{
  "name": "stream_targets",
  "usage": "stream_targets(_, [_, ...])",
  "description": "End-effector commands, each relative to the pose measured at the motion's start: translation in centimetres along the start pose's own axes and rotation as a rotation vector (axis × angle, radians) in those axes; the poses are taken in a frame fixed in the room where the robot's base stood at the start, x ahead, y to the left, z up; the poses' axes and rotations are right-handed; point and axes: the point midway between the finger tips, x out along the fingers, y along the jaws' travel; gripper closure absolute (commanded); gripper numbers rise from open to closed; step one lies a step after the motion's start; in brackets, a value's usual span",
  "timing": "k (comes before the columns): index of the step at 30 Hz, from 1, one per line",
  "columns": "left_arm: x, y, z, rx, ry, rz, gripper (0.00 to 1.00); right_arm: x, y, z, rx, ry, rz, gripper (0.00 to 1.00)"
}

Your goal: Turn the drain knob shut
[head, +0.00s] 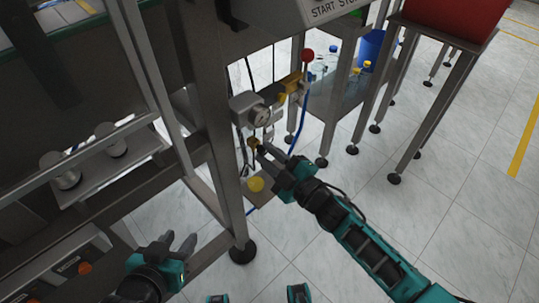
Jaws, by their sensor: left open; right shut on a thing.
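A small brass-coloured knob (254,143), which I take to be the drain knob, sits under the grey gauge unit (246,107) on the machine's leg. My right gripper (262,149) reaches in from the lower right and its fingers are shut on this knob. The fingers partly hide it, so its turned position cannot be told. My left gripper (182,243) is open and empty at the lower left, apart from the knob and in front of the machine frame.
A red ball handle (307,55) and a yellow valve body (290,84) are above right, with a blue hose (298,132) running down. A blue bin (371,46) stands behind.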

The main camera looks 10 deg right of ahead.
Motion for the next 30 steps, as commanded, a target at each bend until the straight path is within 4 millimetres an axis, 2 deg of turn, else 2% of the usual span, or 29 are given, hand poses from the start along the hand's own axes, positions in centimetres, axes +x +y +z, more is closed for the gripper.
stream_targets(15, [0.19, 0.17, 0.06, -0.001, 0.004, 0.006, 0.57, -0.03, -0.13, 0.13, -0.422, 0.016, -0.003, 1.00])
stream_targets(30, [0.40, 0.41, 0.15, -0.007, 0.002, 0.009, 0.57, -0.04, -0.08, 0.13, -0.568, 0.021, -0.004, 1.00])
